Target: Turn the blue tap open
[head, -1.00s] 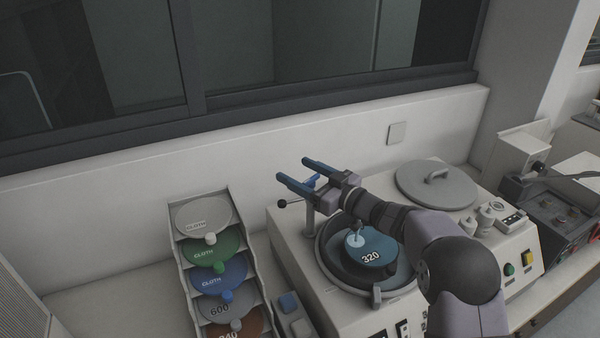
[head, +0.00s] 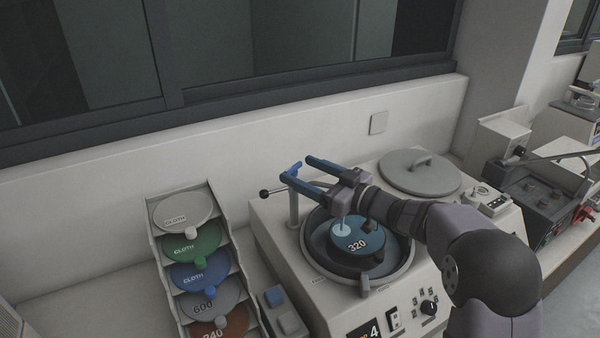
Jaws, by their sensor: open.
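The blue tap handle (head: 294,169) sits at the top of a grey post (head: 293,207) at the back left of the grinder. My gripper (head: 297,168) is above the grinder bowl, its two blue fingers parallel, apart and pointing left. The tap handle shows at the fingertips, in the gap between them. Contact with either finger cannot be told, as the blues blend. A pale blue column (head: 342,229) stands over the blue 320 disc (head: 357,243); I cannot tell whether it is water.
A black ball-ended rod (head: 264,193) sticks out left of the post. A rack of coloured discs (head: 158,240) stands left. A round grey lid (head: 400,178) lies right of the bowl (head: 312,262). The wall is close behind.

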